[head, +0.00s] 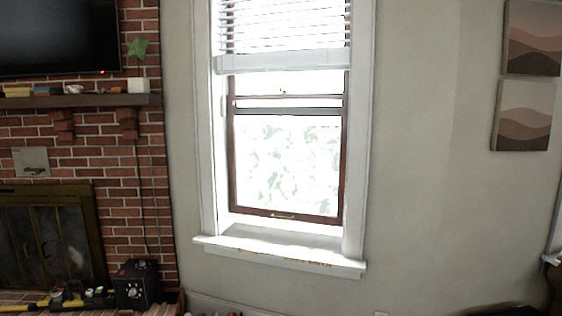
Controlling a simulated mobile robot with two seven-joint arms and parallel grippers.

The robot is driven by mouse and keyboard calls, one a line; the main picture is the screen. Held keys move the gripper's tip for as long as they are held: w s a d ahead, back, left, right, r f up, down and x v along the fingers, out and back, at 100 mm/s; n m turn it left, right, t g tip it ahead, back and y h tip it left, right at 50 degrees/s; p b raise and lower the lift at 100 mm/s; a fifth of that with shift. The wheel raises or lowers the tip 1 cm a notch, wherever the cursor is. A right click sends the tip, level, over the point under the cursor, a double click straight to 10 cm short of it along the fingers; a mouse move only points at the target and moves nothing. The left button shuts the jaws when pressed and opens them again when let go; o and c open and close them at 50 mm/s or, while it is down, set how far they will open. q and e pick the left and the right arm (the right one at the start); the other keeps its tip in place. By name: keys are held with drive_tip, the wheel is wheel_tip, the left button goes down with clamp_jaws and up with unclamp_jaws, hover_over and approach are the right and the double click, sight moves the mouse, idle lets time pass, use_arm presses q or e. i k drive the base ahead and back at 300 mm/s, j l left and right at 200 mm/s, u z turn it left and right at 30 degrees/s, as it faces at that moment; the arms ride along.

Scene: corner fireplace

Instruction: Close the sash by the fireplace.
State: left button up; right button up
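The window sash (283,214) is a dark brown frame around bright glass, in the white-cased window right of the brick fireplace. Its bottom rail, with a small brass-coloured lift, is above the white sill (282,254). A pale strip shows between rail and sill; I cannot tell how much of it is open gap. Two rails show close together, one above the other, near the window's middle, with a small catch (282,92) on the upper one. Neither of my grippers is in view.
A white blind (283,61) covers the window's top. The fireplace (50,240) has a mantel shelf (80,101) holding small items. A black box (136,284) and yellow tool (35,305) lie below. Two pictures (523,115) hang right; the wall between is bare.

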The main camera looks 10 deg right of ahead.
sight(310, 218)
drive_tip(key=i+j+z, duration=0.1)
drive_tip(key=i, duration=0.35)
drive_tip(key=i+j+z, duration=0.1)
drive_tip(key=i, duration=0.4)
drive_tip(key=i+j, duration=0.15)
drive_tip(key=i, duration=0.3)
drive_tip(key=i+j+z, duration=0.15)
drive_tip(key=i, duration=0.3)
drive_tip(key=i+j+z, duration=0.1)
drive_tip(key=i, duration=0.35)
drive_tip(key=i+j+z, duration=0.1)
drive_tip(key=i+j, duration=0.25)
drive_tip(key=i, duration=0.1)
